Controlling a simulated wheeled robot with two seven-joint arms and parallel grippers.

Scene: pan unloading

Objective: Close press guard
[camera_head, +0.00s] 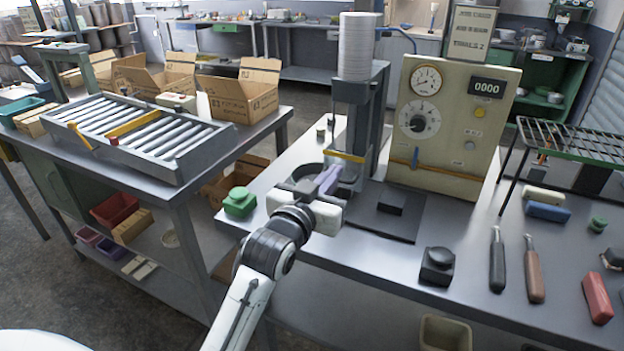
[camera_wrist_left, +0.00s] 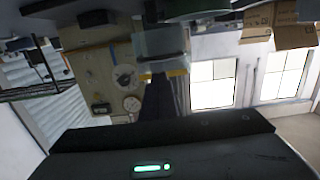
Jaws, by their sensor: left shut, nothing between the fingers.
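The press (camera_head: 375,110) stands on the metal bench, with a tall light-grey cylinder (camera_head: 357,45) on top. Its guard has a yellow bar (camera_head: 346,156) across the front, low on the press; the clear panel around it is hard to make out. In the left wrist view, which is upside down, the yellow bar (camera_wrist_left: 165,73) shows just past my fingers. My left gripper (camera_head: 328,178) is shut and empty, its fingers at the front of the press near the yellow bar. Whether they touch the guard I cannot tell. My right gripper is not in view.
A control panel (camera_head: 455,120) with dials stands right of the press. A green knob-like object (camera_head: 240,202) sits left of my gripper, and a black block (camera_head: 437,266) to the right. A roller conveyor (camera_head: 145,130) and open cardboard boxes (camera_head: 240,95) occupy the left bench.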

